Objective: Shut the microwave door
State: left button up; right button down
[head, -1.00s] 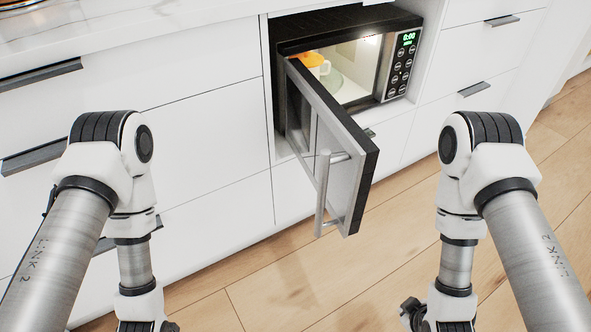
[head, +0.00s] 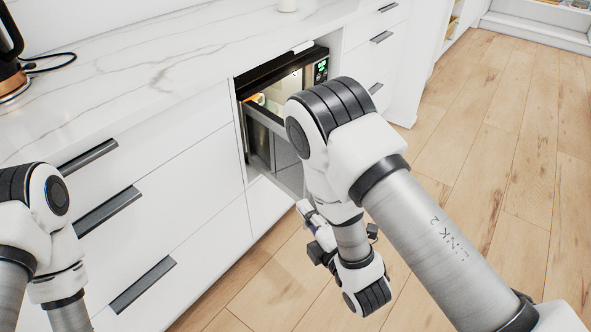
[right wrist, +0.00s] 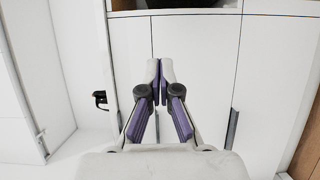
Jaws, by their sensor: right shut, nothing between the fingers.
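The microwave (head: 270,75) sits in a niche in the white cabinets, with a green display on its control panel (head: 321,71). My right arm hides the door's free side and handle, and part of the opening. An orange item (head: 259,99) shows inside. My right gripper (head: 305,209) is low in front of the cabinets, near the door's lower part; I cannot tell whether they touch. In the right wrist view its fingertips (right wrist: 160,72) are together with nothing between them. My left gripper is out of view.
A marble counter (head: 130,75) runs above the white drawers, whose dark handles (head: 108,212) stick out. A dark kettle (head: 10,65) stands at the counter's left. The wooden floor (head: 480,150) to the right is clear.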

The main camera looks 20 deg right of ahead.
jog(key=x, duration=1.1)
jog(key=d, duration=0.3)
jog(key=s+d, duration=0.1)
jog(key=shift+d+r+b, duration=0.25)
jog(key=shift+r+b, duration=0.05)
jog(key=shift+b, duration=0.1)
jog(key=shift+d, duration=0.15)
